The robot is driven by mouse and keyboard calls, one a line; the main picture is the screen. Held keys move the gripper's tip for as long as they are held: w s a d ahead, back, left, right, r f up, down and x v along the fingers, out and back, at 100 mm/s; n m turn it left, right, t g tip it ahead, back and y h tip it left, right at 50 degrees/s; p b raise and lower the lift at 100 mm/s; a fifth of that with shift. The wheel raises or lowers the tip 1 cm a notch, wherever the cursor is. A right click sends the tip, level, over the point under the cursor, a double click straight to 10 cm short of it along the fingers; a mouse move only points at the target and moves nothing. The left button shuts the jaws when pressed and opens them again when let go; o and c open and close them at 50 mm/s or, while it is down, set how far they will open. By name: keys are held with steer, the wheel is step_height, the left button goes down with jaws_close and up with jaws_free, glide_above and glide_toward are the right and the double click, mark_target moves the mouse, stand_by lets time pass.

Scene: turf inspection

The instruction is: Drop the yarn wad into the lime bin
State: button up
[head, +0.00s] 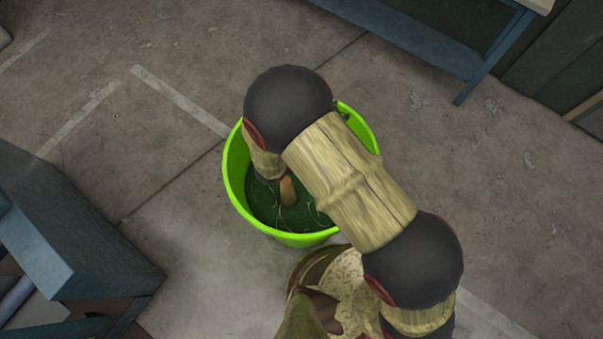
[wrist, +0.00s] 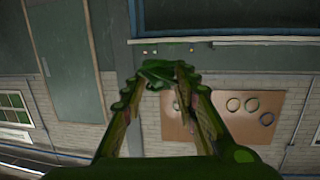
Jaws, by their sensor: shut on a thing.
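The lime bin (head: 231,178) is a bright green round tub on the floor, in the middle of the head view. My arm reaches across it and covers its upper right part. Dark green material with thin pale curved strands shows inside the rim; I cannot tell what it is. In the wrist view my gripper (wrist: 160,77) has its fingers converging on a small dark green thing, which looks like the yarn wad (wrist: 157,67). The wad is mostly hidden by the fingertips. In the head view the gripper cannot be made out clearly.
A blue-grey bench (head: 45,235) stands at the left, and another blue frame (head: 410,38) runs along the top right. The concrete floor (head: 520,200) right of the bin is clear. The wrist view shows a brick wall with a brown board (wrist: 240,110) holding several rings.

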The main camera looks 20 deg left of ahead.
steer(key=shift+m+h, duration=0.3)
steer(key=shift+h, duration=0.1)
steer(key=s+a+f, duration=0.1)
steer(key=s+f, duration=0.1)
steer(key=s, duration=0.1)
steer(key=s+a+f, duration=0.2)
steer(key=s, duration=0.2)
steer(key=s+a+f, duration=0.1)
steer(key=s+a, duration=0.1)
steer(key=s, duration=0.2)
steer(key=shift+a+f+b, duration=0.15)
steer(key=shift+f+b, duration=0.25)
step_height(320, 180, down, 6)
steer(key=b, duration=0.4)
steer(key=shift+s+b, duration=0.1)
steer(key=shift+b, duration=0.3)
steer(key=o, duration=0.8)
steer(key=shift+o, duration=0.2)
steer(key=shift+r, duration=0.1)
step_height(320, 180, up, 10)
